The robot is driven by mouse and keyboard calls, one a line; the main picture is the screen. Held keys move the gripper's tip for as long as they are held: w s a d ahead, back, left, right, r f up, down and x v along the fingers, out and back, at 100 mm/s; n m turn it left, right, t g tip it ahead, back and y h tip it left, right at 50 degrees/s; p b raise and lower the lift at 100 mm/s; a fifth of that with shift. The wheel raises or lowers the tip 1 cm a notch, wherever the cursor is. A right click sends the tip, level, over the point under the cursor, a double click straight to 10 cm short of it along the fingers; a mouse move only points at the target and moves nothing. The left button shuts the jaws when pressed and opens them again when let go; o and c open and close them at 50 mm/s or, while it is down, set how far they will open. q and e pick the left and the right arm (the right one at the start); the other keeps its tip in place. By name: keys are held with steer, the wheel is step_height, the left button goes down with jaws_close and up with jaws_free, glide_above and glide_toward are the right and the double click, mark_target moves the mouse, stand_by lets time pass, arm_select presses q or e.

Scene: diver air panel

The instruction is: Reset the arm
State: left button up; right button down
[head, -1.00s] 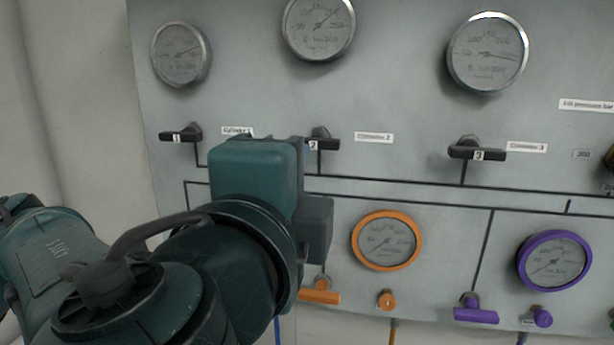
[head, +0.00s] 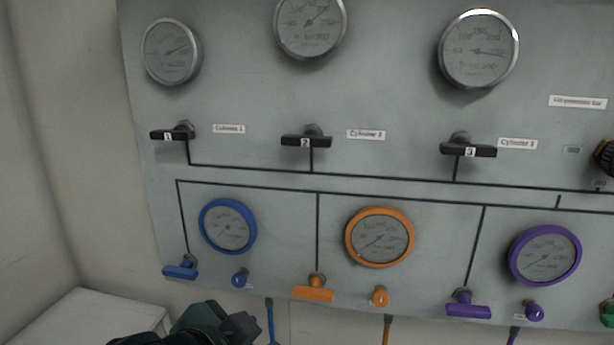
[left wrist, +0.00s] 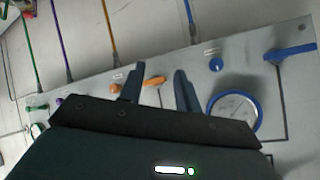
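My left arm shows only as a dark teal piece at the bottom left of the head view, below the panel (head: 400,100). In the left wrist view my left gripper (left wrist: 156,80) has its two fingers apart. The orange handle (left wrist: 154,81) shows in the gap between them, with the panel behind. I cannot tell how far the fingers are from the panel; nothing is seen held. My right gripper is in neither view.
The panel carries black handles 1 (head: 172,133), 2 (head: 306,141) and 3 (head: 468,149), a blue handle (head: 180,269), a blue knob (head: 239,278), a blue gauge (head: 228,226), an orange gauge (head: 380,237) and a purple handle (head: 467,307). A white box top (head: 95,315) stands at lower left.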

arm_select(q)
steer(key=s+a+f+n+g+y, duration=0.1)
steer(key=s+a+f+n+g, duration=0.15)
steer(key=s+a+f, duration=0.4)
steer(key=s+a+f+n+g+y, duration=0.1)
steer(key=s+a+f+n+g, duration=0.2)
steer(key=f, duration=0.6)
steer(key=s+a+f+n+g+y, duration=0.1)
steer(key=s+a+f+n+y, duration=0.1)
steer(key=s+a+f, duration=0.35)
steer(key=w+d+f+t+h, duration=0.3)
steer(key=d+f+t, duration=0.4)
steer(key=f, duration=0.3)
steer(key=shift+w, duration=0.7)
steer(key=shift+f+m, duration=0.1)
steer(key=shift+m, duration=0.15)
